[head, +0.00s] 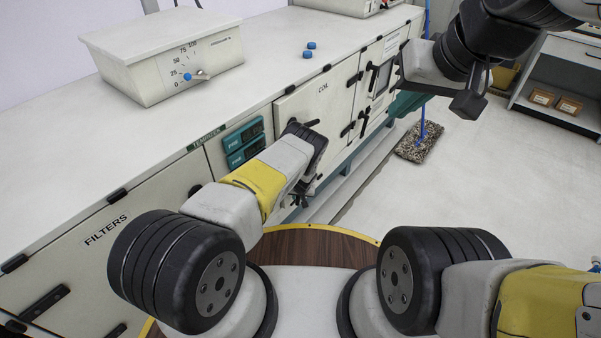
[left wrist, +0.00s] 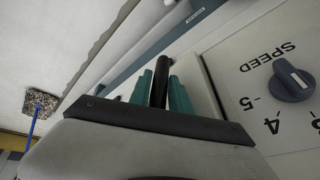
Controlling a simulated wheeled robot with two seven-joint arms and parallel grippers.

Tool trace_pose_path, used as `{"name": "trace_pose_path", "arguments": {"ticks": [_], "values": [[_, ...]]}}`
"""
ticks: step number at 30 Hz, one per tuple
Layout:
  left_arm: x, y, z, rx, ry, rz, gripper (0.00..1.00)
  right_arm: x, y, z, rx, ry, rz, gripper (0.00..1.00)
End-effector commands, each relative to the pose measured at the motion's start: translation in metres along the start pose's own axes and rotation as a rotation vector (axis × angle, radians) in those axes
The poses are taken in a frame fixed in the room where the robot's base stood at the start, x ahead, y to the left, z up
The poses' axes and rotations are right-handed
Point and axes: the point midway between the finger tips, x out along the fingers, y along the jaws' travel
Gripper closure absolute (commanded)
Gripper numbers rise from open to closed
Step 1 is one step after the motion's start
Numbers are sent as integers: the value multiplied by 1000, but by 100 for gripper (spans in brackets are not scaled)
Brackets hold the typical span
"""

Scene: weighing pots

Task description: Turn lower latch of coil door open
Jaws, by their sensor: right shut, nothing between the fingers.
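The coil door (head: 318,103) is a pale panel marked "COIL" in the cabinet front, and it looks shut. My right gripper (head: 470,104) is shut and empty, high at the right, away from the door.
Teal displays (head: 243,143) are left of the door. A grey speed knob (left wrist: 291,80) is close by the left wrist.

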Motion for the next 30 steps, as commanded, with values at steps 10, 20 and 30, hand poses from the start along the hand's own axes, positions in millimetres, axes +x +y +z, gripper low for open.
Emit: {"name": "trace_pose_path", "arguments": {"ticks": [10, 20, 30], "values": [[0, 0, 0, 0, 0, 0, 100, 0, 0, 0, 0, 0, 0, 100], [0, 0, 0, 1, 1, 0, 100, 0, 0, 0, 0, 0, 0, 100], [0, 0, -1, 0, 1, 0, 100, 0, 0, 0, 0, 0, 0, 100]]}}
